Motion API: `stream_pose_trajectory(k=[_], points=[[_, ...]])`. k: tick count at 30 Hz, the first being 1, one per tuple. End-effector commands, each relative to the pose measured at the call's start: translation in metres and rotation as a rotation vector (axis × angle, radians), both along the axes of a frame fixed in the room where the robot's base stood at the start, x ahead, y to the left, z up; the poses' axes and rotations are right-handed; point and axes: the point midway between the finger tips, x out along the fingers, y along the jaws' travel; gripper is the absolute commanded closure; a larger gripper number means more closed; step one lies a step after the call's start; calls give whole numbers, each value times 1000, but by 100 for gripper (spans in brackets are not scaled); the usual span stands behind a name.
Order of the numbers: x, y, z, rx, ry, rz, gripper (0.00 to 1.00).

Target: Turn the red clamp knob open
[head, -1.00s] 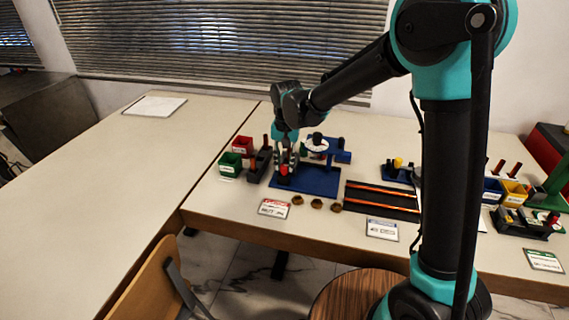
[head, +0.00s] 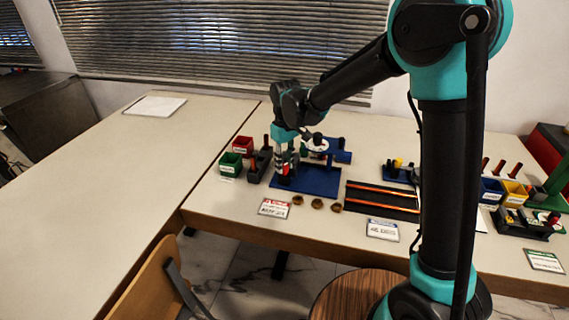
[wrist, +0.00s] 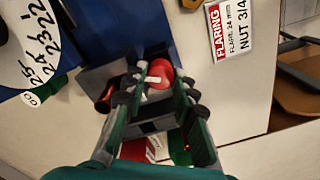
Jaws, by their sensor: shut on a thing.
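The red clamp knob (wrist: 160,74) is round with a pale bar mark across its top, and shows between my fingertips in the wrist view. My gripper (wrist: 155,85) is shut on the knob, with a finger on either side of it. In the head view my gripper (head: 286,168) is at the left end of the blue rig base (head: 318,182), pointing down, and hides most of the knob. A dark clamp block (wrist: 103,80) sits below the knob.
A white dial with numbers (wrist: 25,45) stands beside the clamp. Red (head: 243,145) and green (head: 231,162) bins stand to the left. Several brass nuts (head: 317,203) and a red-headed label card (head: 274,208) lie in front. The left table is mostly clear.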

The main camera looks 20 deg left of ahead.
Motion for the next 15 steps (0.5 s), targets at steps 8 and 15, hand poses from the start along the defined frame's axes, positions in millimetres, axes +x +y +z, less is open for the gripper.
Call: stream_pose_trajectory(k=[8, 15], points=[[0, 1, 0, 1, 0, 223, 100], [0, 1, 0, 0, -1, 354, 100]])
